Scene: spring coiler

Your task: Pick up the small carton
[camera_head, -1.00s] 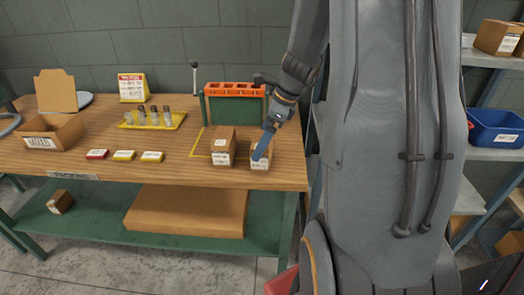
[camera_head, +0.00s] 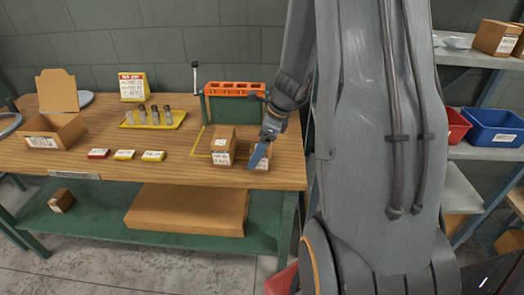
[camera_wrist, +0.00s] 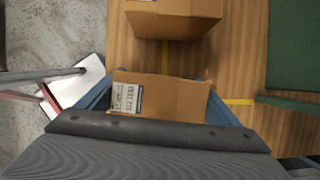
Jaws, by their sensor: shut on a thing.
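A small brown carton (camera_head: 266,161) with a white label is at the right part of the wooden workbench, partly hidden behind my gripper (camera_head: 259,155). My gripper comes down on it from above, its blue fingers at either side. In the wrist view, the carton (camera_wrist: 180,97) lies between the two blue fingers, its printed label toward the left. My gripper is shut on it. I cannot tell whether its bottom touches the bench.
A taller carton (camera_head: 222,146) stands close on the left. Behind are a green holder with an orange top (camera_head: 235,90) and a yellow tray (camera_head: 153,119). An open box (camera_head: 55,132) is at the bench's left. Shelves with a blue bin (camera_head: 495,128) stand right.

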